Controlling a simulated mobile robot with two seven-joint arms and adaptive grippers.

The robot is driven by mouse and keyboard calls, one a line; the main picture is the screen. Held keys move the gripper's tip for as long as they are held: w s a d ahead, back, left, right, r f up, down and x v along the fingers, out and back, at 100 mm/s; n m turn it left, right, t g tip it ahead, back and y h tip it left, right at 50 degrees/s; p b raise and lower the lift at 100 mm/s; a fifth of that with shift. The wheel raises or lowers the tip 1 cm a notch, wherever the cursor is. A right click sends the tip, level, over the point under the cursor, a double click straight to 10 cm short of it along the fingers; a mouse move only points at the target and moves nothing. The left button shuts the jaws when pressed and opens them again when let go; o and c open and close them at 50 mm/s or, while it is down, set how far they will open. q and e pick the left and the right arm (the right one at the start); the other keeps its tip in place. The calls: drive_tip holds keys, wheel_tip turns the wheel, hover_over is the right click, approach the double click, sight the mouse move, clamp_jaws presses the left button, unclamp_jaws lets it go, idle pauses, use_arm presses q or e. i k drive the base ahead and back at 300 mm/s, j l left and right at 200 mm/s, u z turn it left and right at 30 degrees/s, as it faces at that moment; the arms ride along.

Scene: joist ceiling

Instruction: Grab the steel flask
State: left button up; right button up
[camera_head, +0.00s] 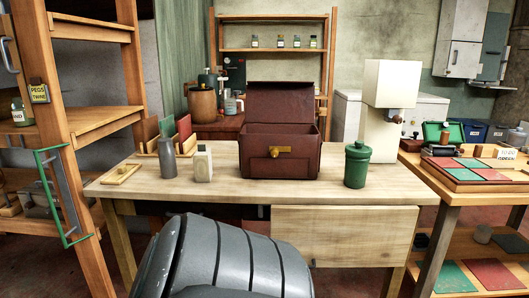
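A slim grey bottle with a narrower neck, which looks like the steel flask (168,160), stands upright on the left part of the pale wooden table (230,203). It is in front of a wooden rack with upright coloured panels (184,133). A small pale block-shaped item (203,163) stands just right of it, apart from it. A flat wooden tray (121,174) lies to its left. Neither of my grippers shows in the head view, so I cannot see what they hold.
An open dark red chest (281,158) stands mid-table, with a green lidded canister (357,166) and a white machine (385,115) to its right. A wooden shelf rack (84,175) rises at the left. The table's front strip is clear.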

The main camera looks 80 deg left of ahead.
sight(166, 150)
drive_tip(key=u, duration=3.2)
drive_tip(key=i+l, duration=0.15)
drive_tip(key=z, duration=0.05)
